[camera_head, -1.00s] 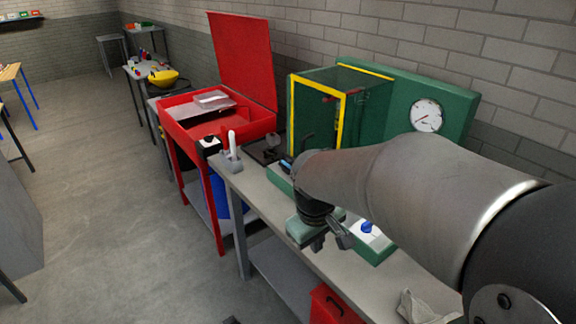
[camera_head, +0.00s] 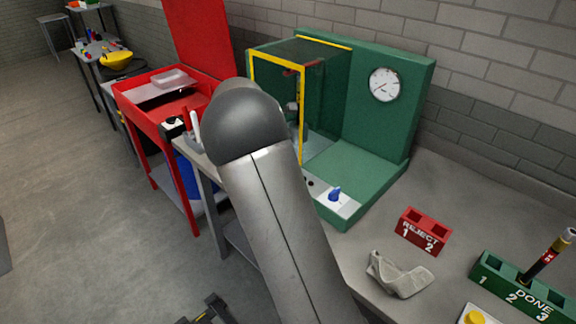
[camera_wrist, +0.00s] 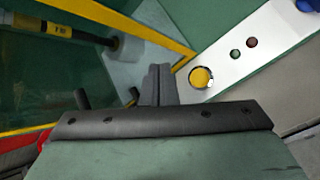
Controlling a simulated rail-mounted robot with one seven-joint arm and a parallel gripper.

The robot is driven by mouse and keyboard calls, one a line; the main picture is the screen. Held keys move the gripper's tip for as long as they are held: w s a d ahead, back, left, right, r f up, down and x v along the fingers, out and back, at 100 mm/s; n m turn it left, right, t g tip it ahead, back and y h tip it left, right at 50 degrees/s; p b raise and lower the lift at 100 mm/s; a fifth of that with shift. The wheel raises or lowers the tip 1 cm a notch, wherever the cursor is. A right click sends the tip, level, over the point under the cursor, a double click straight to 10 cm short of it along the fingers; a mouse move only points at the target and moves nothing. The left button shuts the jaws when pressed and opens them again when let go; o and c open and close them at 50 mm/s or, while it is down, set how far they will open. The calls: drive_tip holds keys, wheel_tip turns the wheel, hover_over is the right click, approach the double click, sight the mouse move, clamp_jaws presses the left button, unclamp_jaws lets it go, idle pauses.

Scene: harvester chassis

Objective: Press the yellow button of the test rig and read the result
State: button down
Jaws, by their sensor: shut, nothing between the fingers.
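The green test rig (camera_head: 420,110) stands on the bench against the wall, with a round white dial (camera_head: 384,85) on its back panel; the reading is too small to tell. The rig's yellow button (camera_wrist: 201,77) sits on a white panel strip in the wrist view. My gripper (camera_wrist: 158,72) is shut and empty, its fingertips just left of the button, apart from it in the picture; contact cannot be told. A green lamp (camera_wrist: 235,54) and a dark red lamp (camera_wrist: 252,42) lie beside the button, both looking unlit. My arm hides button and gripper in the head view.
A yellow-framed guard (camera_head: 275,52) encloses a dark cylinder with a yellow band (camera_wrist: 58,30). A blue knob (camera_head: 335,194) is on the panel. A red REJECT rack (camera_head: 425,232), a crumpled cloth (camera_head: 398,275) and a green DONE rack (camera_head: 500,270) holding a cylinder stand right.

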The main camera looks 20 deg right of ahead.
drive_tip(key=shift+f, duration=0.15)
wheel_tip(320, 180, down, 8)
drive_tip(key=b, duration=0.6)
drive_tip(key=shift+f, duration=0.25)
idle(1.5)
drive_tip(key=shift+f+b, duration=0.45)
drive_tip(key=shift+b, duration=0.05)
drive_tip(key=shift+f+b, duration=0.35)
drive_tip(key=shift+f, duration=0.15)
idle(0.5)
drive_tip(key=shift+r+p, duration=0.65)
drive_tip(key=shift+r, duration=0.3)
